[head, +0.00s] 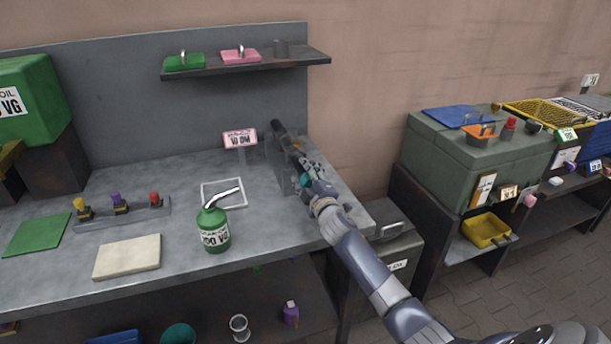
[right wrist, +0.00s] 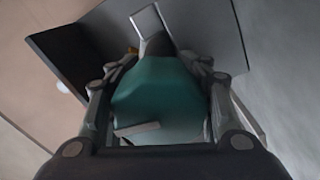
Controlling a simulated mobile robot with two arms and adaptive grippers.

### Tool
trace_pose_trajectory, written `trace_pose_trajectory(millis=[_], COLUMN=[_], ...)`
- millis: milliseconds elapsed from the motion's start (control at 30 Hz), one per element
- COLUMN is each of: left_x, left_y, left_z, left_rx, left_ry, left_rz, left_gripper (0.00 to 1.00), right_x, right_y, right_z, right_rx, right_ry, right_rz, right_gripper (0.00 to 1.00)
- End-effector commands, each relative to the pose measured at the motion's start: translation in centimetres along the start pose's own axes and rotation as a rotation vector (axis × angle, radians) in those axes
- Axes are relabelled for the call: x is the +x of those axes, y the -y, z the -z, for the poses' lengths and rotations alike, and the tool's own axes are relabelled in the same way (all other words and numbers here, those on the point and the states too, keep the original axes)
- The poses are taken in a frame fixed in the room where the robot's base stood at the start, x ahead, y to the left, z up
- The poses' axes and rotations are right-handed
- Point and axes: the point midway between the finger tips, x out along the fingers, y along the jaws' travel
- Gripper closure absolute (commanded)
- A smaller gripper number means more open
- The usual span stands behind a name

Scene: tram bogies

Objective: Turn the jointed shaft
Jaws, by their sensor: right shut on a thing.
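The jointed shaft stands in a grey bracket (head: 284,174) at the right end of the workbench. Its dark upper part (head: 281,131) leans up and to the left above the bracket. My right gripper (head: 305,179) is at the bracket's right side, shut on a teal part (right wrist: 160,95) that fills the space between its fingers in the right wrist view. It looks like the near end of the shaft, but the gripper hides most of it in the head view. My left gripper is not in view.
A green oil can (head: 215,238) stands in front of a white-outlined square (head: 222,188) on the bench. A pink label sign (head: 240,138) is left of the bracket. A shelf (head: 250,67) hangs behind. A grey-green chest (head: 470,160) stands further right.

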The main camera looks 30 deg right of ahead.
Motion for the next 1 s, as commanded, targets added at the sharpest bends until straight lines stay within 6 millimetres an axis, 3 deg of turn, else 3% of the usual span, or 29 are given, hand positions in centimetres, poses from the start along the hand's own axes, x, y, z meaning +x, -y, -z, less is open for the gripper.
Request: trace_pose_trajectory(millis=[333, 867, 900, 933, 1000], left_x=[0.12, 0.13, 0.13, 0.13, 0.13], left_y=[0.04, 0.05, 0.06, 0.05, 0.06], left_z=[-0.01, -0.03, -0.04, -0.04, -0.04], left_rx=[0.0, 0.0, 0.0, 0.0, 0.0], left_ry=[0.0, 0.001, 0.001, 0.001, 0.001], left_rz=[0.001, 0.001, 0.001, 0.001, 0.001], left_gripper=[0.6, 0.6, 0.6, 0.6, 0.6], right_x=[-0.01, -0.01, -0.01, -0.01, -0.01], right_y=[0.17, 0.15, 0.15, 0.15, 0.14], right_z=[-0.1, -0.11, -0.1, -0.1, -0.09], right_rx=[-0.139, -0.161, -0.16, -0.16, -0.16], right_ry=[0.002, 0.003, 0.003, 0.002, 0.002], right_rz=[0.002, 0.002, 0.002, 0.002, 0.001], right_gripper=[0.8, 0.8, 0.52, 0.46, 0.46])
